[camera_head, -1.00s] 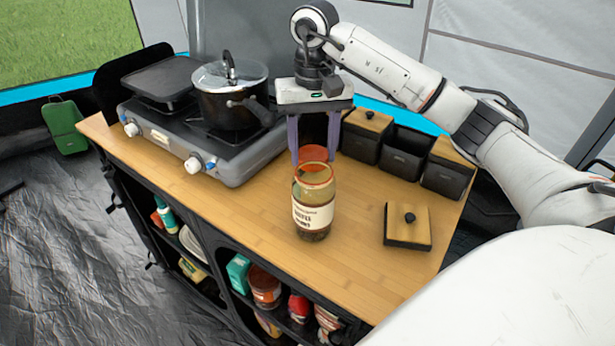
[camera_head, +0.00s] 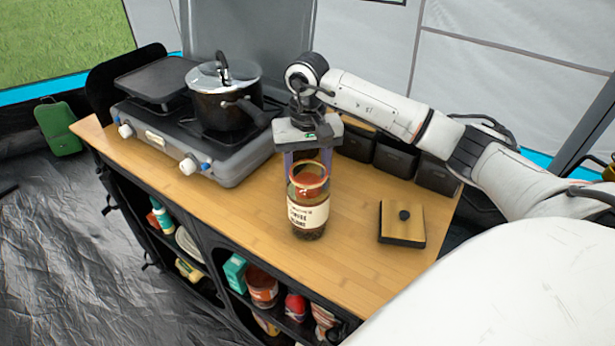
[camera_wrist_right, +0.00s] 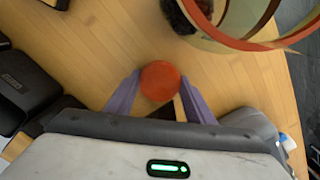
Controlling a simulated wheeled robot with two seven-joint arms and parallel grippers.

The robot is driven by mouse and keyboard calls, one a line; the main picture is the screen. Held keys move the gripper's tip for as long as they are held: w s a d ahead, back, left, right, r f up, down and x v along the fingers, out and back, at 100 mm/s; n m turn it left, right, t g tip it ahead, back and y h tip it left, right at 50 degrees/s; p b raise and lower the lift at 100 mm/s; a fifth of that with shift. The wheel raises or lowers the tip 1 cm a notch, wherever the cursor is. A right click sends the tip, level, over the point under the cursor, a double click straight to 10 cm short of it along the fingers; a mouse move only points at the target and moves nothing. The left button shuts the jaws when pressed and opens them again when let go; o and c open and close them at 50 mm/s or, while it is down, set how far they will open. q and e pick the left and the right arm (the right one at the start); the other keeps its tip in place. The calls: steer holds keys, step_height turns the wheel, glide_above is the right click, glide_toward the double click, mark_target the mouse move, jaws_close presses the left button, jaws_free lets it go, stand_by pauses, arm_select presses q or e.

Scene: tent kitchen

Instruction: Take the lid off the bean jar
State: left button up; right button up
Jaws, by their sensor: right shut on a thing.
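The bean jar (camera_head: 308,212), clear glass with a cream label, stands upright on the wooden counter, its mouth uncovered. Its orange rim (camera_wrist_right: 240,42) shows at the upper right in the right wrist view. My right gripper (camera_wrist_right: 160,88) points down behind the jar, its purple fingers shut on the round red-orange lid (camera_wrist_right: 160,80). The lid is off the jar and beside it; whether it touches the counter is unclear. In the head view the jar covers the fingertips and most of the lid. My left gripper is out of view.
A black-edged wooden lid with a knob (camera_head: 403,224) lies right of the jar. Dark bins (camera_head: 393,158) stand behind, to the right. The stove (camera_head: 205,150) with a pot (camera_head: 225,105) is at left. Bare counter (camera_head: 240,205) lies left of the jar.

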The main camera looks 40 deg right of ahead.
steer(key=o, duration=1.2)
steer(key=shift+c, duration=0.2)
steer(key=shift+r+p, duration=0.3)
step_height(320, 180, up, 12)
steer(key=shift+f+b, duration=0.15)
steer(key=shift+b, duration=0.2)
